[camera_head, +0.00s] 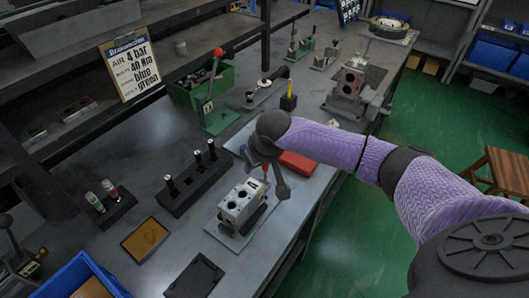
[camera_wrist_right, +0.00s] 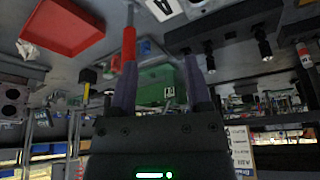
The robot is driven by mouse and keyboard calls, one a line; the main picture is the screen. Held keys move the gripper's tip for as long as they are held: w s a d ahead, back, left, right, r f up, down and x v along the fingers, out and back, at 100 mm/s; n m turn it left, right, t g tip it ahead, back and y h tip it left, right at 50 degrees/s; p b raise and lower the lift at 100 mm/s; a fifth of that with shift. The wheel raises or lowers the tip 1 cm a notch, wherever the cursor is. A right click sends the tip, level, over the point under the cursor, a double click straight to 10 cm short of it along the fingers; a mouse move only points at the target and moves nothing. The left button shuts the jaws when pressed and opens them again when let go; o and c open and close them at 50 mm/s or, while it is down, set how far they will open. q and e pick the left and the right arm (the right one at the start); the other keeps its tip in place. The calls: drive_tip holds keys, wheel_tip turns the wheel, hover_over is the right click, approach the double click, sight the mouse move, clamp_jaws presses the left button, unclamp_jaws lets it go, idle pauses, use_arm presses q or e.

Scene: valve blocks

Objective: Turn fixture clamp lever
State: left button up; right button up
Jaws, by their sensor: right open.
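A grey metal valve block (camera_head: 241,203) with round holes in its top sits in a fixture on a pale plate (camera_head: 222,236) near the bench's front edge. The fixture clamp lever has a red grip (camera_head: 265,168), which shows upright beside the block. My right gripper (camera_head: 281,188) is just above and beside the fixture, partly hidden by its own wrist. In the right wrist view the gripper (camera_wrist_right: 161,62) is open, and the red grip (camera_wrist_right: 129,45) lies at the left finger. I cannot tell whether they touch. My left gripper is not in view.
A red tray (camera_head: 298,165) lies just behind my right gripper. A black rack (camera_head: 194,180) with upright black parts stands left of the fixture. A green stand with a red-knobbed lever (camera_head: 218,53) is farther back. A brown-topped tray (camera_head: 146,240) lies front left.

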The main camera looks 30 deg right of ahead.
wheel_tip(320, 180, up, 4)
drive_tip(key=m, duration=0.2)
hover_over(265, 166)
drive_tip(key=s, duration=0.2)
drive_tip(key=shift+h, duration=0.3)
drive_tip(key=b+x, duration=0.4)
drive_tip(key=x, duration=0.6)
drive_tip(key=shift+s, duration=0.1)
clamp_jaws()
